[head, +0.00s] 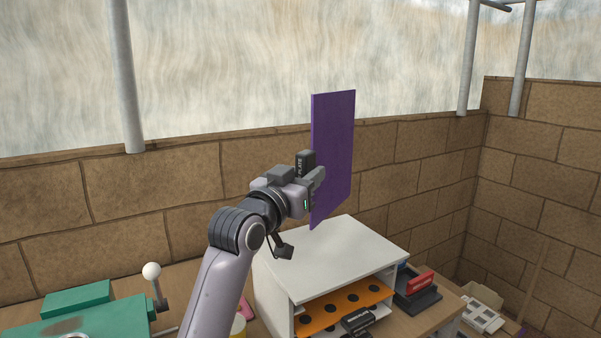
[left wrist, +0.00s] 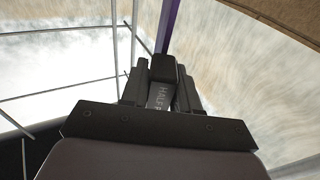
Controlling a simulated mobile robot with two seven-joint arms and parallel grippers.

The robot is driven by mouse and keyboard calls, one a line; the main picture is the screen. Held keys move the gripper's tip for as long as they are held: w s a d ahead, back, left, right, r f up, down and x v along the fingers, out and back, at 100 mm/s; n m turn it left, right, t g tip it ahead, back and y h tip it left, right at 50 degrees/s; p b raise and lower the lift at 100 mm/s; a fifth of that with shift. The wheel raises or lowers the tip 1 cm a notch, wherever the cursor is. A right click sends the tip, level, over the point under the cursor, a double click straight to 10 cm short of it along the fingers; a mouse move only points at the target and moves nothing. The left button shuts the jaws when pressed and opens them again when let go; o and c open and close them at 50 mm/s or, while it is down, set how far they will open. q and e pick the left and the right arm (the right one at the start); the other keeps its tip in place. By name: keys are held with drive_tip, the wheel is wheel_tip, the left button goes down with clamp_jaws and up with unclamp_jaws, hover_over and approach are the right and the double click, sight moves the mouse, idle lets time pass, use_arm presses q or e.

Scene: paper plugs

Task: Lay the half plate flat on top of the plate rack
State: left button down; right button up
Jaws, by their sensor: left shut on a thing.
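The half plate (head: 334,150) is a thin purple board, held upright on its edge above the plate rack in the head view. My left gripper (head: 313,178) is shut on its dark handle block (head: 305,163), which bears partly readable white lettering. In the left wrist view the block (left wrist: 160,92) sits between the fingers, and a narrow purple edge of the half plate (left wrist: 167,25) shows beyond it. The plate rack (head: 335,252) is a white box with a bare, flat top. The half plate's lower corner appears just above or behind that top; the gap is unclear. My right gripper is not in view.
An orange plate with dark holes (head: 345,300) lies on a shelf inside the rack. A green machine (head: 80,318) with a white-knobbed lever (head: 152,271) stands at the left. A black and red device (head: 418,287) stands right of the rack. A brick wall (head: 400,160) is behind.

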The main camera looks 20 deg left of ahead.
sight(311, 214)
use_arm(q)
drive_tip(key=shift+f, duration=0.6)
wheel_tip(311, 214, down, 6)
drive_tip(key=b, duration=0.5)
drive_tip(key=shift+f, duration=0.2)
drive_tip(key=shift+s, duration=0.1)
drive_tip(key=shift+f, duration=0.6)
drive_tip(key=c, duration=0.8)
unclamp_jaws()
drive_tip(key=shift+o, duration=0.2)
